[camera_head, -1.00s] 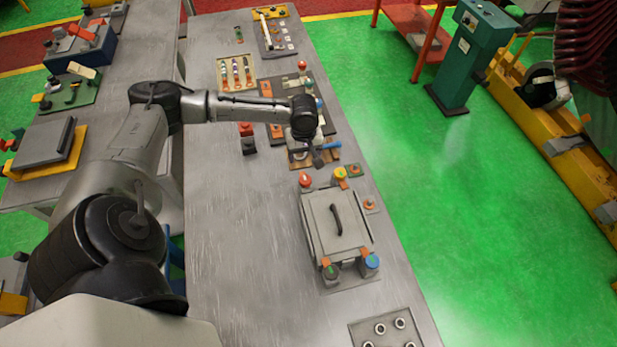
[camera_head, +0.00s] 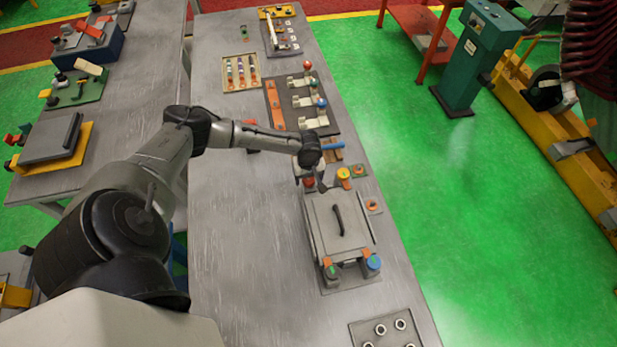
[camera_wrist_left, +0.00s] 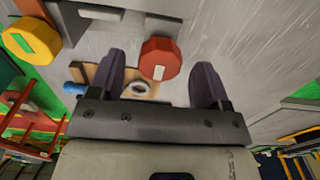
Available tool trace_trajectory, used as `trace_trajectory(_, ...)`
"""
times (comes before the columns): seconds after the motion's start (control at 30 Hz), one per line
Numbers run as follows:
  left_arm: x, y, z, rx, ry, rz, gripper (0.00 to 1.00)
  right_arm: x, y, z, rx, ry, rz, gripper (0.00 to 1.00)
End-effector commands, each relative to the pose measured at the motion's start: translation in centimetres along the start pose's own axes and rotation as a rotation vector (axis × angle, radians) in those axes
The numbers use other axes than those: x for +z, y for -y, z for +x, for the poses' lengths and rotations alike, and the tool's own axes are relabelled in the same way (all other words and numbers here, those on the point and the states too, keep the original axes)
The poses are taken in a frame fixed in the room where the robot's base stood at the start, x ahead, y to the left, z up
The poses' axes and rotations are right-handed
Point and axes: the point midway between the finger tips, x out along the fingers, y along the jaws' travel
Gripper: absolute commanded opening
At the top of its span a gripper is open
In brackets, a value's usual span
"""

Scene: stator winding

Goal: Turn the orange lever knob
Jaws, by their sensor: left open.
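A red-orange faceted knob (camera_wrist_left: 160,58) with a pale mark on its side shows in the left wrist view. In the head view the knob (camera_head: 309,182) sits at the far left corner of a grey box (camera_head: 325,228) with a black handle, partly hidden by my gripper. My left gripper (camera_head: 319,180) is above that corner. In the wrist view my left gripper (camera_wrist_left: 164,80) is open, with one dark finger on each side of the knob. I cannot tell whether the fingers touch it. My right gripper is not in view.
A yellow knob (camera_head: 344,174) stands close by at the box's far right corner; green (camera_head: 331,271) and blue (camera_head: 373,263) knobs are at its near corners. Small orange parts (camera_head: 373,205) lie along the right side. A board with white levers (camera_head: 303,101) is farther back. The table's left side is clear.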

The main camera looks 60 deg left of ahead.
Motion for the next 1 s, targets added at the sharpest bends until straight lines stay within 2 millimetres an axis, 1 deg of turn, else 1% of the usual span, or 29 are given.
trace_trajectory(0.13, -0.01, 0.00, 0.69, 0.000, -0.001, 0.000, 0.71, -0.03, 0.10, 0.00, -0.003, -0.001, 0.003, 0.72)
trace_trajectory(0.47, -0.02, 0.00, 0.86, 0.000, -0.001, 0.000, 0.71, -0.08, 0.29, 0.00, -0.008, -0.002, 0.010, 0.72)
trace_trajectory(0.9, -0.02, 0.01, 0.84, 0.000, 0.000, 0.000, 0.30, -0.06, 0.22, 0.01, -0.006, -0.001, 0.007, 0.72)
trace_trajectory(0.97, -0.02, 0.00, 0.84, 0.000, 0.000, 0.000, 0.24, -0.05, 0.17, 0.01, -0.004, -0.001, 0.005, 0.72)
trace_trajectory(1.0, -0.02, 0.01, 0.84, 0.000, 0.000, 0.000, 0.23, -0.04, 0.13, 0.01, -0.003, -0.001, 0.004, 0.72)
